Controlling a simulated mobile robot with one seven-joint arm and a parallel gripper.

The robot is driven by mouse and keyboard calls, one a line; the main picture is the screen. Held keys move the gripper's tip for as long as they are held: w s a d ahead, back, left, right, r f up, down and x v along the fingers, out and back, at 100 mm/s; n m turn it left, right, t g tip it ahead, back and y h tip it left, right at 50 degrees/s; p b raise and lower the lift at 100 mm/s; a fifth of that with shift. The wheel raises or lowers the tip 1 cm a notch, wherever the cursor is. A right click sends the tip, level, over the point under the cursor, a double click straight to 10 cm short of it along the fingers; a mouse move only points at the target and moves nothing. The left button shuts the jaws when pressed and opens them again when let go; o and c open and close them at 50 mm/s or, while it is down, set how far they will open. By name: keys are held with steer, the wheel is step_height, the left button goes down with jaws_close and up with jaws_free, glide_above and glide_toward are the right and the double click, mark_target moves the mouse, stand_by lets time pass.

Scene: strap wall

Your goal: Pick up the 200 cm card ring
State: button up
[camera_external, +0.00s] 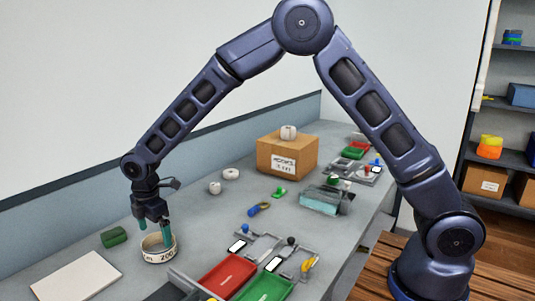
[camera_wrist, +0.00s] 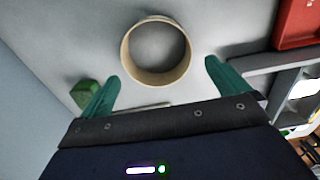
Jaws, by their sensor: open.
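The card ring (camera_external: 160,249) is a cream band with "200" and "cm" printed on its side, lying flat on the grey bench at the front left. In the wrist view the ring (camera_wrist: 127,52) shows whole, with bare bench inside it. My gripper (camera_external: 154,239) has teal fingers pointing down just over the ring. In the wrist view my gripper (camera_wrist: 163,80) is open, its fingertips spread to either side below the ring's near rim. Nothing is between the fingers. From these views I cannot tell whether a finger touches the ring.
A green block (camera_external: 114,236) lies left of the ring, and a white sheet (camera_external: 78,279) lies in front. A red tray (camera_external: 227,279) and green tray (camera_external: 266,288) with grey holders stand to the right. A cardboard box (camera_external: 287,157) and white rolls (camera_external: 231,174) are farther back.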

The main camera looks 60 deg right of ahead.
mark_target(156, 243)
steer(key=shift+w+f, duration=0.15)
steer(key=shift+f, duration=2.45)
steer(key=c, duration=0.7)
